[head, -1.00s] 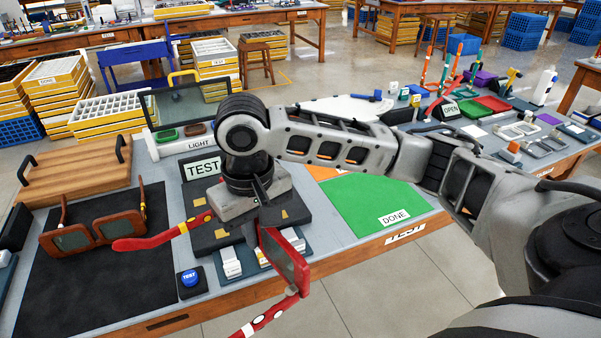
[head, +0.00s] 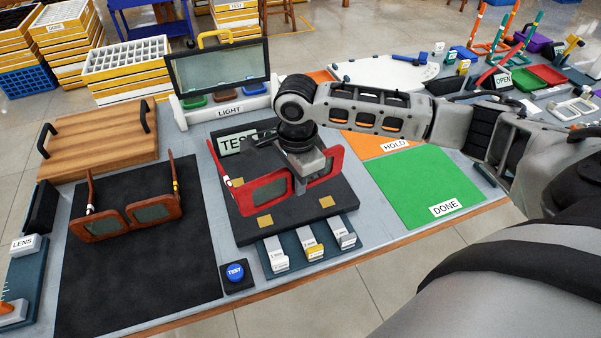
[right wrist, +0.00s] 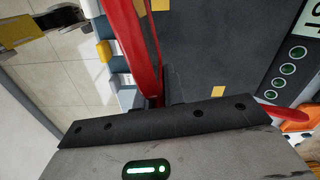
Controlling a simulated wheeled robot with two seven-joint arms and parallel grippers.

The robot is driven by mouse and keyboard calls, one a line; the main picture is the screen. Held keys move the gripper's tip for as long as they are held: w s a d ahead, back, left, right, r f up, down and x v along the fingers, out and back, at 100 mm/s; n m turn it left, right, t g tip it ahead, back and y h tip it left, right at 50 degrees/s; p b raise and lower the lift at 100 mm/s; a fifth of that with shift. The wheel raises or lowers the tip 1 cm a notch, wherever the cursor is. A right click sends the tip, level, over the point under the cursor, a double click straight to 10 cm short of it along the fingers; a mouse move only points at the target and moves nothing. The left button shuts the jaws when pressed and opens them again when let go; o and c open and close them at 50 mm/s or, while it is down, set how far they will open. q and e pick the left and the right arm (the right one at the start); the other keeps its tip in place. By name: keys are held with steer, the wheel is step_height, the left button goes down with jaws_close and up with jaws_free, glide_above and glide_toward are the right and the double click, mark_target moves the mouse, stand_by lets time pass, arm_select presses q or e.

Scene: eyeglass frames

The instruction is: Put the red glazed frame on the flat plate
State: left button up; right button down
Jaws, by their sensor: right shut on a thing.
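The red glazed frame (head: 265,191) is in my right gripper (head: 307,176) in the head view, with its lenses toward the camera and its arms pointing back. It also fills part of the right wrist view (right wrist: 146,50). The frame is over the dark flat plate with gold squares (head: 290,221), in front of the TEST sign. I cannot tell whether it touches the plate. The gripper hides part of the frame and plate. My left gripper is out of view.
A brown frame (head: 103,225) lies on a black mat (head: 125,280) at left. Small lens blocks (head: 311,244) and a blue TEST button (head: 235,271) are in front of the plate. The LIGHT stand (head: 228,109) is behind. The green DONE area (head: 415,185) is clear.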

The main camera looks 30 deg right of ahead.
steer(key=shift+d+f+m, duration=0.3)
steer(key=shift+d+m, duration=0.15)
steer(key=shift+m, duration=0.55)
steer(key=shift+f, duration=0.1)
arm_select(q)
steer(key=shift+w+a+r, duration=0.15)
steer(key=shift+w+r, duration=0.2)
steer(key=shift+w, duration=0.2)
arm_select(e)
steer(key=shift+a, duration=0.1)
steer(key=shift+f+b, duration=0.3)
steer(key=shift+f, duration=1.1)
steer(key=shift+w+f+b, duration=0.1)
steer(key=shift+f+b, duration=0.2)
steer(key=shift+f, duration=0.95)
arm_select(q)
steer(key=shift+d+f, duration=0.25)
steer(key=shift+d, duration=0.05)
arm_select(e)
steer(key=shift+f, duration=0.2)
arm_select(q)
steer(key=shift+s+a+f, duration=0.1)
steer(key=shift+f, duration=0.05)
arm_select(e)
steer(key=shift+f, duration=0.2)
